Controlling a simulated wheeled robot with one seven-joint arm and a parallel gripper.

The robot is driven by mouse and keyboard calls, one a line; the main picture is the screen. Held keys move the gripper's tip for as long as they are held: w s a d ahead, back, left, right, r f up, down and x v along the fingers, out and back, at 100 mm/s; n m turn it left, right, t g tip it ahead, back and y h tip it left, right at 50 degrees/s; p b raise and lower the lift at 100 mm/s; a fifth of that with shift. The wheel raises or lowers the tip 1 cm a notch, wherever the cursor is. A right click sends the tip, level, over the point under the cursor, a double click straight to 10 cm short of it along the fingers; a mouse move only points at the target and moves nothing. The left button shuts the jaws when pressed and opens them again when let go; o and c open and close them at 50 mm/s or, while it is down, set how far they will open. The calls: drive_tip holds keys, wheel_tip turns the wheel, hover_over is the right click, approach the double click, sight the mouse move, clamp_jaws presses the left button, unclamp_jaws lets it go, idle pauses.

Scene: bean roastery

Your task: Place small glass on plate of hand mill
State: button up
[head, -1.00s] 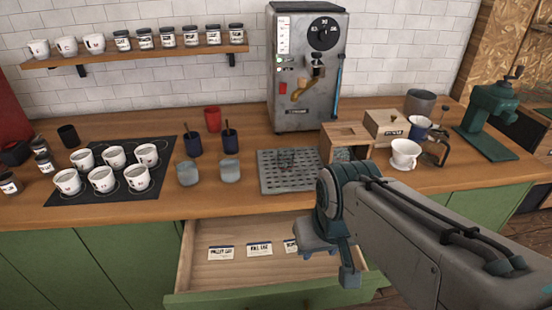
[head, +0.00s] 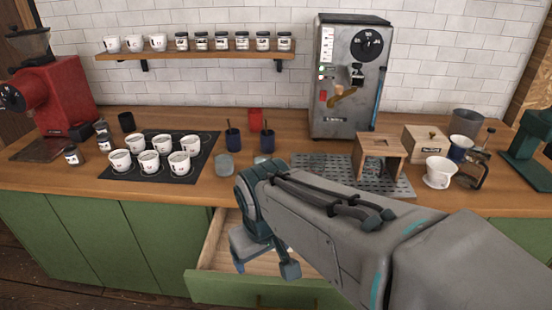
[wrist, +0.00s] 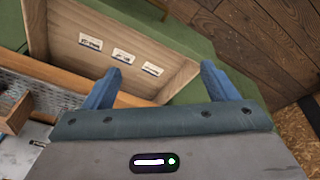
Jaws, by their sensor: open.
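The teal hand mill (head: 530,148) stands at the right end of the counter, partly cut off by the picture edge. Its flat teal base plate (head: 527,172) lies on the counter. I cannot make out the small clear glass now; earlier it stood on the perforated metal tray (head: 392,184), part of which my arm now covers. My gripper (head: 264,268) hangs in front of the counter, over the open drawer (head: 215,245). In the wrist view, its two blue fingers (wrist: 162,72) are spread apart with nothing between them.
The coffee machine (head: 350,80) stands behind the tray. A wooden stand (head: 380,145), a white dripper (head: 438,175) and a wooden box (head: 427,143) crowd the space left of the mill. Cups on a black mat (head: 190,140) and a red grinder (head: 60,95) are at left.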

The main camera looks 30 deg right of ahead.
drive_tip(key=w+d+f+n+g+h+b, duration=0.2)
drive_tip(key=w+d+f+n+h+b, duration=0.35)
drive_tip(key=w+d, duration=0.5)
drive_tip(key=n+t+h+b, duration=0.4)
drive_tip(key=n+h+b, duration=0.6)
drive_tip(key=n, duration=0.5)
approach(314, 161)
drive_tip(key=shift+s+d+f+h+p, duration=0.1)
drive_tip(key=shift+d+f+h+p, duration=0.25)
drive_tip(key=shift+d+f+h, duration=0.25)
drive_tip(key=x, duration=0.8)
drive_tip(key=shift+w+d+r, duration=0.1)
drive_tip(key=shift+w+r, duration=0.1)
drive_tip(key=shift+w, duration=0.1)
drive_tip(key=shift+w+p+x, duration=0.2)
drive_tip(key=shift+x, duration=1.1)
drive_tip(key=shift+w+p+x, duration=0.15)
drive_tip(key=shift+x, duration=1.1)
drive_tip(key=shift+f, duration=0.2)
drive_tip(key=c, duration=1.1)
drive_tip(key=shift+c, duration=0.5)
drive_tip(key=shift+r, duration=0.1)
